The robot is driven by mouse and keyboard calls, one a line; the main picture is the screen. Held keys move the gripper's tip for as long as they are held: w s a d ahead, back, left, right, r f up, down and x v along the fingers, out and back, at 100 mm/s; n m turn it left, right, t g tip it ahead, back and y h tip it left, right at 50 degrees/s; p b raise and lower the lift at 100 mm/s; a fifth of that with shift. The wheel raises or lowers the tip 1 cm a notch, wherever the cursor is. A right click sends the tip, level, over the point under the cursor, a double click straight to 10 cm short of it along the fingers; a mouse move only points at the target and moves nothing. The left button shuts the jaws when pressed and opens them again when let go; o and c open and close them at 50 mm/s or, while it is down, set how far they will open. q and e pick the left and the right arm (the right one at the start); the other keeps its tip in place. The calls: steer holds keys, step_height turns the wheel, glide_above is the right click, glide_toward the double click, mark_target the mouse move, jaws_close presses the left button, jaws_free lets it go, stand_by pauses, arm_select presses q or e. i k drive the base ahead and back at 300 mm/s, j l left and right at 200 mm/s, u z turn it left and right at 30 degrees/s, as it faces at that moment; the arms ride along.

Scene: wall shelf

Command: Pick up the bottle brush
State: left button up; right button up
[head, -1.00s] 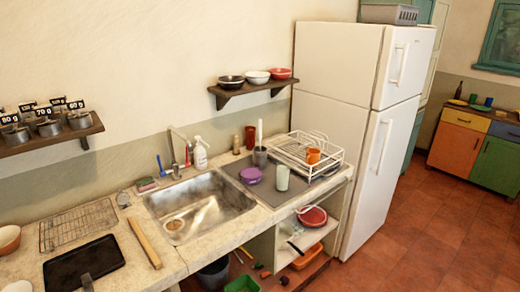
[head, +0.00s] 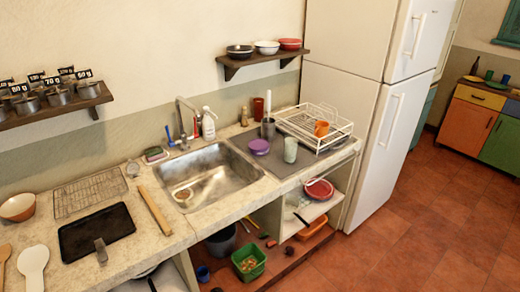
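I cannot tell for sure which thing is the bottle brush. A thin blue-handled item (head: 168,135) stands upright behind the sink, near the tap, too small to make out bristles. A white upright stick (head: 268,103) rises from a dark grey cup (head: 268,129) on the counter right of the sink; its lower end is hidden in the cup. Neither of my grippers shows in the head view.
The sink (head: 205,178) is set in the counter, with a tap (head: 183,120) and spray bottle (head: 208,125) behind it. A purple bowl (head: 259,146), pale green cup (head: 290,149) and white dish rack (head: 318,128) stand right. A wall shelf (head: 265,62) hangs above.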

mark_target(269, 93)
steer(key=i+l+u, duration=0.1)
steer(key=u, duration=0.75)
steer(key=i+l+u, duration=0.2)
steer(key=l, duration=0.15)
steer(key=i+l+u, duration=0.2)
steer(key=l+u, duration=0.2)
steer(key=l, duration=0.3)
steer(key=i, duration=0.05)
